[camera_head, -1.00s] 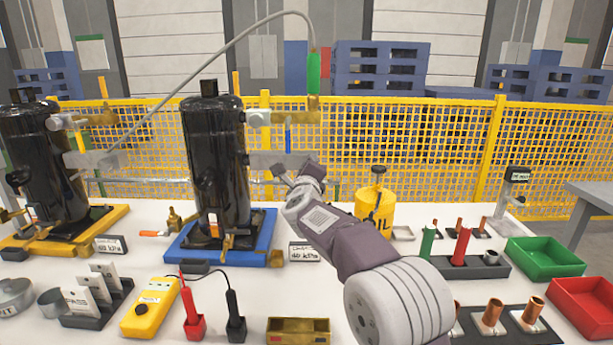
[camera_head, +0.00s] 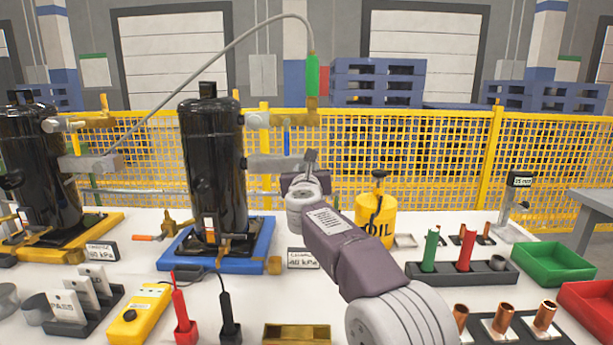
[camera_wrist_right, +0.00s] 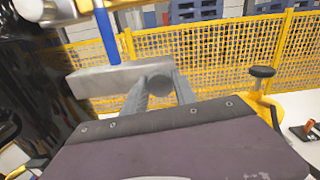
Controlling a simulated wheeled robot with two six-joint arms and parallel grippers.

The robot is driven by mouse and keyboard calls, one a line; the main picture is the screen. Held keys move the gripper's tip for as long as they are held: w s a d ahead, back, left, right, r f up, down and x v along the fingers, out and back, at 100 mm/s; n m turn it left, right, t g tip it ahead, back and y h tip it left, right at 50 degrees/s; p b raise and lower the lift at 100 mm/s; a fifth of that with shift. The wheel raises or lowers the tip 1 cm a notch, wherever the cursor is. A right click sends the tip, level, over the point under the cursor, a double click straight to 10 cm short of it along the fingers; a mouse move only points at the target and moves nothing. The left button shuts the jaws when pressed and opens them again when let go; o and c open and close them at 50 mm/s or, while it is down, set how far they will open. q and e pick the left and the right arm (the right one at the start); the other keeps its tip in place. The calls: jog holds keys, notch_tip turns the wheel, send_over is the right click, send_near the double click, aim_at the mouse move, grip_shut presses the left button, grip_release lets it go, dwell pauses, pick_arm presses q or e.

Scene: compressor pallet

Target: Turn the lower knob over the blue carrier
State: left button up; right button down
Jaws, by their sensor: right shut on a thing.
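A black compressor (camera_head: 212,160) stands upright on the blue carrier (camera_head: 176,262). A grey block (camera_head: 275,164) sticks out from its right side, below a brass-ended upper fitting (camera_head: 262,119). My right gripper (camera_head: 310,160) is at the right end of this block. In the right wrist view, the grey block (camera_wrist_right: 100,84) is ahead on the left. The round grey end of the lower knob (camera_wrist_right: 160,85) sits between the two fingers of my right gripper (camera_wrist_right: 161,92), which is shut on it. In the head view the gripper hides the knob. My left gripper is not in view.
A blue rod (camera_head: 287,138) hangs just above the block, and shows close by in the wrist view (camera_wrist_right: 106,38). A yellow oil can (camera_head: 376,215) stands right of my wrist. A yellow mesh fence (camera_head: 400,150) runs behind the table. Trays and tools fill the front.

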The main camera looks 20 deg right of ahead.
jog(key=shift+d+f+m+b, duration=0.15)
jog(key=shift+m+b, duration=1)
jog(key=shift+m, duration=2.05)
jog(key=c, duration=1)
grip_release()
